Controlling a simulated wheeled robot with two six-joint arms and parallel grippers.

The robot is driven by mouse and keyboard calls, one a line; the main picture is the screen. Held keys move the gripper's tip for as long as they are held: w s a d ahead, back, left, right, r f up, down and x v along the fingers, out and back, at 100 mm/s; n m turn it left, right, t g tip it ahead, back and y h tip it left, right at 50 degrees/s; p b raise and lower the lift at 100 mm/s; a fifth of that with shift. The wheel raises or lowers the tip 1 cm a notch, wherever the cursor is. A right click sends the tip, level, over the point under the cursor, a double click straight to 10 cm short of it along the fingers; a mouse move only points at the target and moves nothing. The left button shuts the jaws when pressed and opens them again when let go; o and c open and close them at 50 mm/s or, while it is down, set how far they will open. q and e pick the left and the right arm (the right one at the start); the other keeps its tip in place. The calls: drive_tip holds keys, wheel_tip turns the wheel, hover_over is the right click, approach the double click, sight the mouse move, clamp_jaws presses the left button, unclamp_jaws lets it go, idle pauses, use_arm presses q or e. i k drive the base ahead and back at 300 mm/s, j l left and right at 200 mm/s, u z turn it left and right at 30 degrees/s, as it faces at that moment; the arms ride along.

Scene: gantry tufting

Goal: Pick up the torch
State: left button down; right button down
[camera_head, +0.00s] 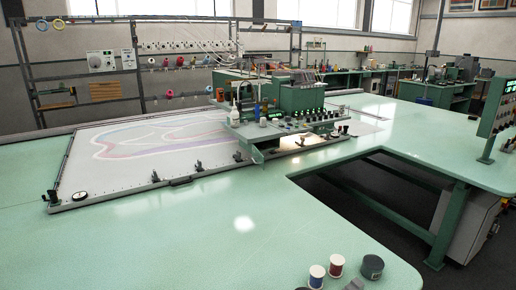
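I cannot make out a torch for certain in the head view. A small grey object (354,285) is cut off by the bottom edge, between a red spool (336,266) and a dark round tin (372,266); I cannot tell what it is. Several small items, including a white bottle (234,115), stand on the green tufting machine (300,100), too small to identify. Neither of my grippers is in view.
The pale green table (200,240) is clear across its front left and middle. A framed cloth (160,140) with clamps lies at the left. The table has a cut-out at the right, with dark floor below. A control panel (497,105) stands at the right edge.

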sight(262, 145)
drive_tip(key=i+l+u, duration=0.15)
drive_tip(key=l, duration=0.7)
drive_tip(key=i+l+u, duration=0.1)
drive_tip(key=l, duration=0.75)
drive_tip(key=i+l+u, duration=0.15)
drive_tip(key=l, duration=0.7)
drive_tip(key=i+l+u, duration=0.2)
drive_tip(key=l, duration=0.55)
drive_tip(key=i+l+u, duration=0.2)
drive_tip(key=l, duration=0.6)
drive_tip(key=l+u, duration=0.15)
drive_tip(key=l, duration=0.65)
drive_tip(key=k, duration=0.05)
